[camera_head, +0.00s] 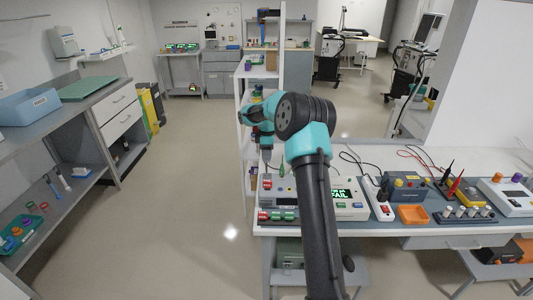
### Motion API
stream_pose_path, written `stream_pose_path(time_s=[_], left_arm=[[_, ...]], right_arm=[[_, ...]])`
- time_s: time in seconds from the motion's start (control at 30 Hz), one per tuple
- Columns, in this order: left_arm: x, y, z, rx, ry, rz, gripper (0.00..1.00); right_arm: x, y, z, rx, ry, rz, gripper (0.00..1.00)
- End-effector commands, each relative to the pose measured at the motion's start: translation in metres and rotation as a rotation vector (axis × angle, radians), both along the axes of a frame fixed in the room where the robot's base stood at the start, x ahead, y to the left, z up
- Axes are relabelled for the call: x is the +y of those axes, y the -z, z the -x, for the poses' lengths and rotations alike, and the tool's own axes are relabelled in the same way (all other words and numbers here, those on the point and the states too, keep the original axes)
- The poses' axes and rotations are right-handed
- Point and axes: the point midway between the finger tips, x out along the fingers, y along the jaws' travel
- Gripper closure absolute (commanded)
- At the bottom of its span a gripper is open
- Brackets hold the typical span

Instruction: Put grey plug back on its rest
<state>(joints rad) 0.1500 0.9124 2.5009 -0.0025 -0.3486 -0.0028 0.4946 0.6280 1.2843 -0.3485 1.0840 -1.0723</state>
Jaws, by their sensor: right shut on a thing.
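My right gripper (266,153) points down over the left end of the workbench (420,229), above a pale test unit. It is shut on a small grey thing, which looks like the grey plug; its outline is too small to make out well. The test unit (345,204) has a lit display reading FAIL, partly hidden behind my right arm. A small green pointed piece (282,171) stands just right of the gripper. I cannot make out the plug's rest. My left gripper is out of view.
A white shelf rack (241,130) stands close to the left of the gripper. Right along the bench are a power strip (380,202), an orange tray (412,214), a blue-grey box (405,187) and red and black probes. Cables lie behind. Open floor is at left.

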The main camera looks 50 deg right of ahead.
Motion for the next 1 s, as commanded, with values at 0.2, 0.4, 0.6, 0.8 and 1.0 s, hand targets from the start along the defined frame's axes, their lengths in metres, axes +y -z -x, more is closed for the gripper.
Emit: stream_pose_path(time_s=[0.2, 0.4, 0.6, 0.8, 1.0], left_arm=[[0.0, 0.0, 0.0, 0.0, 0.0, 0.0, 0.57], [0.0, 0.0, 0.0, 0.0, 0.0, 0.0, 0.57], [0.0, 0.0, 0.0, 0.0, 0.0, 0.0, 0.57], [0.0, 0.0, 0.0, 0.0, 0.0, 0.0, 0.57], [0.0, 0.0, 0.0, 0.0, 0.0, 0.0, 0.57]], right_arm=[[0.0, 0.0, 0.0, 0.0, -0.001, 0.0, 1.0], [0.0, 0.005, 0.0, 0.0, -0.001, 0.0, 1.0], [0.0, 0.015, 0.0, 0.0, 0.0, 0.0, 1.0], [0.0, 0.028, 0.0, 0.001, 0.0, -0.001, 1.0], [0.0, 0.04, 0.0, 0.001, -0.001, -0.001, 1.0]])
